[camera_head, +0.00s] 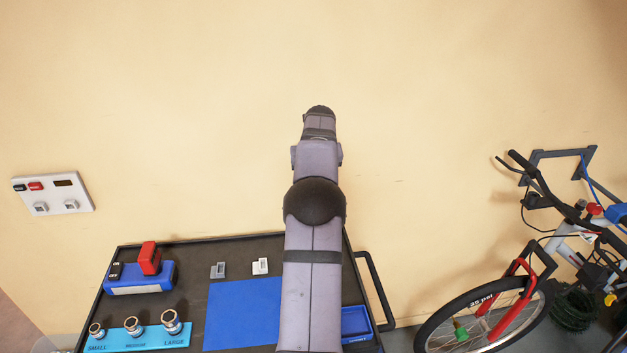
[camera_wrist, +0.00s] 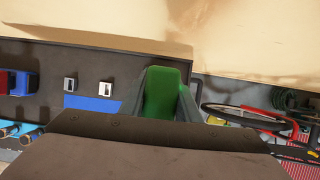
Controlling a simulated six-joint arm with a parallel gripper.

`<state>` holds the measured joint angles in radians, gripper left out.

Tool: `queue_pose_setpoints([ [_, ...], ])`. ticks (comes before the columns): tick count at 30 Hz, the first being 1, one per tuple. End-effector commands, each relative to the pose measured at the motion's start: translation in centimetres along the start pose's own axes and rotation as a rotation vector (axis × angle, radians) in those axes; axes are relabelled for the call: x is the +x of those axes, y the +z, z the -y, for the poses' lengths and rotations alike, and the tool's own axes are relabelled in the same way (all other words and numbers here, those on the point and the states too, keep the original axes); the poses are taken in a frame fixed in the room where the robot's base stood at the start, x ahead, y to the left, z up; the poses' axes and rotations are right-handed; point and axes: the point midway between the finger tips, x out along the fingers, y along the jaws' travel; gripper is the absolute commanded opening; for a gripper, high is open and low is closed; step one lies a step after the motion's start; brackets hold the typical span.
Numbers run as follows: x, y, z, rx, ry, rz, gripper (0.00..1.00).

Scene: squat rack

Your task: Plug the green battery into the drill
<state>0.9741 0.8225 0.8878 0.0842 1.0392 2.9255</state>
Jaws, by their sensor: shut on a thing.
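My gripper (camera_wrist: 163,88) is in the wrist view, with its two grey fingers on either side of a green block, the green battery (camera_wrist: 165,95). It is shut on the battery. The battery appears above the dark cart top or near its right edge; its height cannot be told. In the head view my raised arm hides both the gripper and the battery. I cannot make out the drill in either view.
A bicycle (camera_head: 525,290) stands right, a wall panel (camera_head: 53,195) left.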

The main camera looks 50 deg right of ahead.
Motion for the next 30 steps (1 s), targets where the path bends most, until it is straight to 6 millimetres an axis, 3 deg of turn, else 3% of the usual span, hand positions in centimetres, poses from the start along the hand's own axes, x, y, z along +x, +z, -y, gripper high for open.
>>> queue_pose_setpoints([
  [13, 3.1, -1.2, 0.0, -0.001, 0.0, 0.003, 0.0],
  [30, 3.5, -1.5, 0.0, 0.0, 0.0, 0.003, 0.0],
])
